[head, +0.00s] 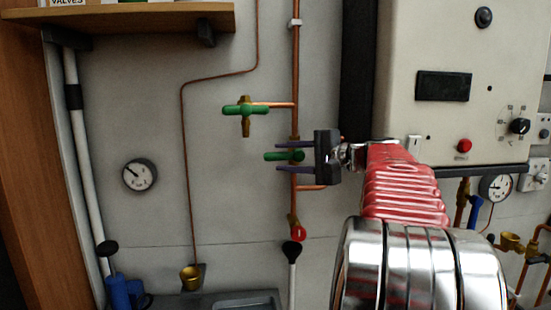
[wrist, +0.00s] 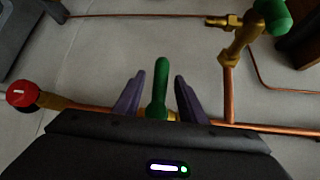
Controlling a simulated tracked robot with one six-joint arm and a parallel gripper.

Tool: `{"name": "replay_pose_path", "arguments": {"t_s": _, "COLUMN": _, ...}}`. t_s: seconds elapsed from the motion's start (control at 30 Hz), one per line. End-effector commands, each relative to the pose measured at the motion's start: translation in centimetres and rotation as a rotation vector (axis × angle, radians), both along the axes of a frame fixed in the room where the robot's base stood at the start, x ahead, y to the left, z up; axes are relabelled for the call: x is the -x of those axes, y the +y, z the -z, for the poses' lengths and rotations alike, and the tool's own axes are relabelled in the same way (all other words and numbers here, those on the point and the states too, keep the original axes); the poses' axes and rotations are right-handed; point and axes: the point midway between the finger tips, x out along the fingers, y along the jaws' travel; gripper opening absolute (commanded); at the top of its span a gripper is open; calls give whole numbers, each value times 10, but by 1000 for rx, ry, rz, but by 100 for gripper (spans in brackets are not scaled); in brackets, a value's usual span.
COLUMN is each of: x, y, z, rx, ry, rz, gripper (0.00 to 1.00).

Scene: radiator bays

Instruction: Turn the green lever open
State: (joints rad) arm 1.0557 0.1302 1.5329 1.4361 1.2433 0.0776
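A green lever (head: 283,156) sits on a brass valve on the vertical copper pipe and lies horizontally across that pipe. In the wrist view the green lever (wrist: 158,88) stands between the two purple fingers, with a narrow gap on each side. My gripper (head: 278,157) reaches in from the right in the head view, one finger above the lever and one below. In the wrist view my gripper (wrist: 159,77) is open around the lever. A second green handle (head: 245,110) sits on a brass valve up and to the left. It also shows in the wrist view (wrist: 272,14).
A red round knob (head: 299,233) is lower on the same pipe, with a black-topped white pipe (head: 292,254) below it. A gauge (head: 139,175) hangs on the wall at left. A pale boiler box (head: 446,90) stands at right behind my arm. A wooden shelf (head: 120,18) is at upper left.

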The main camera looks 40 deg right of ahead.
Motion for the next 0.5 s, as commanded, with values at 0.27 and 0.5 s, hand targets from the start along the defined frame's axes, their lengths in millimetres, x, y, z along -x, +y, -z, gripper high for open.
{"name": "replay_pose_path", "arguments": {"t_s": 0.27, "x": -29, "y": 6, "z": 5, "rx": 1, "ry": 0, "rz": -1, "gripper": 37}}
{"name": "replay_pose_path", "arguments": {"t_s": 0.5, "x": -33, "y": 7, "z": 5, "rx": 1, "ry": 0, "rz": 0, "gripper": 37}}
